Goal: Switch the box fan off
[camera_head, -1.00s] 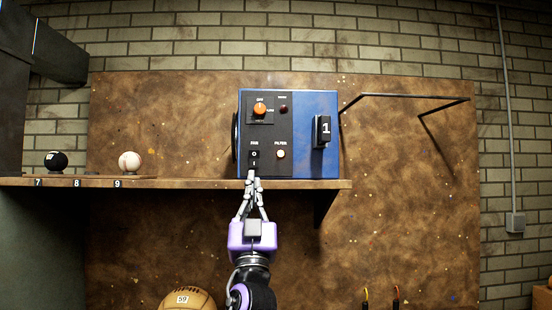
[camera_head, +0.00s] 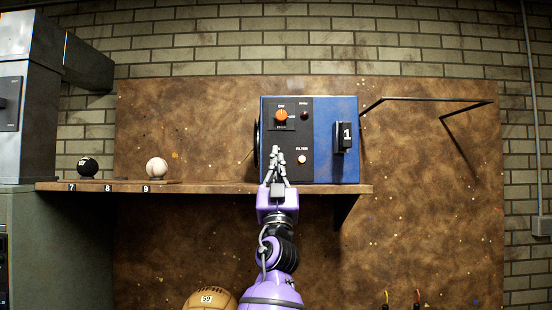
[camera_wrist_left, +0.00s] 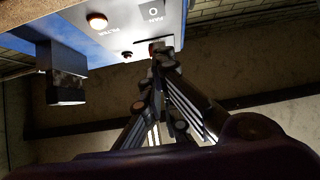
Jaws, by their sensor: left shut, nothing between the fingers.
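The blue box fan (camera_head: 335,165) stands on a wooden shelf, with a dark control panel (camera_head: 300,135) on its front. My left gripper (camera_head: 276,152) is shut and empty. Its fingertips are in front of the panel's lower left and hide the fan switch in the head view. My right gripper is not in view.
The shelf (camera_head: 220,187) bears a black ball (camera_head: 88,167) and a white ball (camera_head: 157,167) at left. A black block marked 1 (camera_head: 343,136) juts from the fan's front at right. A brown ball (camera_head: 210,299) is below.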

